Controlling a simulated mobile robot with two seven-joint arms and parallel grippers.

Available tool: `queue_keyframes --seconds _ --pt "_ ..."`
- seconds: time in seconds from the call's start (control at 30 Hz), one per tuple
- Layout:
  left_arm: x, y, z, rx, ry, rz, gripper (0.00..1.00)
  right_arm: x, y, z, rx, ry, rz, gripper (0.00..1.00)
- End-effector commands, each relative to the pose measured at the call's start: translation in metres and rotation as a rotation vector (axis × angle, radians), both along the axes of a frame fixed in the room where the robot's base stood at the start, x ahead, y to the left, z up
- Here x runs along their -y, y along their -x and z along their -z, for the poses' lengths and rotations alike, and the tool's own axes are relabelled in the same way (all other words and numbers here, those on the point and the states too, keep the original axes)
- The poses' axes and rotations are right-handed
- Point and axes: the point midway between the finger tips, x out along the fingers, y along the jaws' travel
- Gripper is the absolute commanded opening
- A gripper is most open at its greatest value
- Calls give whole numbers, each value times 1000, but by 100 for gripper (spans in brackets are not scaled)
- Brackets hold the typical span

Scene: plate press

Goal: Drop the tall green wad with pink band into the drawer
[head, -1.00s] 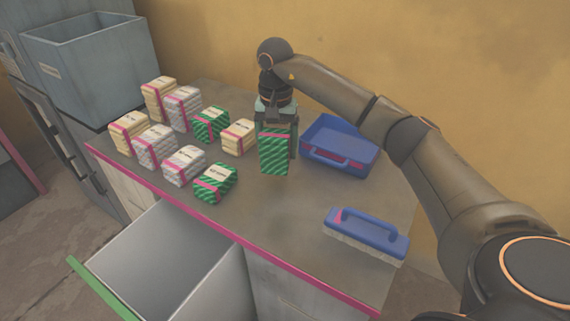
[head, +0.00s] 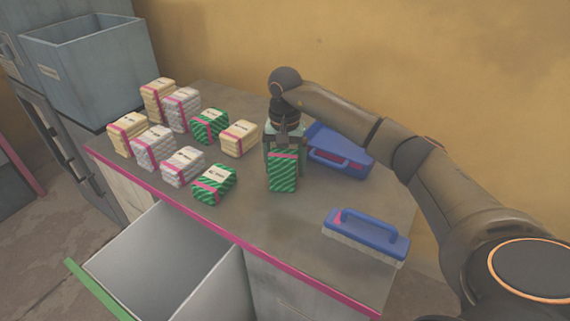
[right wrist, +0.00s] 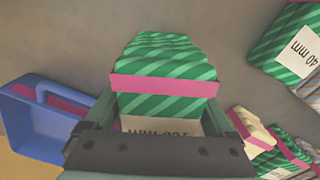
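The tall green wad with a pink band (head: 283,172) is striped and stands upright in my right gripper (head: 284,150). In the right wrist view the wad (right wrist: 165,75) sits between the two fingers (right wrist: 168,118), and its label is partly hidden by the gripper. I cannot tell whether its bottom touches the table or hangs just above it. The open drawer (head: 150,225) is at the lower left, below the table edge; its visible inside is empty and its front has a green rim. My left gripper is not in view.
Several banded wads stand on the table's left half, including a short green one (head: 214,185) and a cream one (head: 240,138). A blue tray (head: 345,150) is right behind the held wad. A blue-handled brush (head: 366,235) lies front right.

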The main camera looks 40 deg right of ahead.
Motion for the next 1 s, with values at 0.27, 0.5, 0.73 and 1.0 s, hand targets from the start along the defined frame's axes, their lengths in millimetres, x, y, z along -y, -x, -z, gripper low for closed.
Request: queue_keyframes --seconds 0.27,0.5,0.73,1.0 --pt "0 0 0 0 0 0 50 0 0 0 0 0 1 100" --pt "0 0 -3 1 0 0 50 0 -1 -20 4 -1 1 100" --pt "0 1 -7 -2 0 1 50 0 -1 -70 5 1 0 100" --pt "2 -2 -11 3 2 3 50 0 0 -114 0 0 1 100"
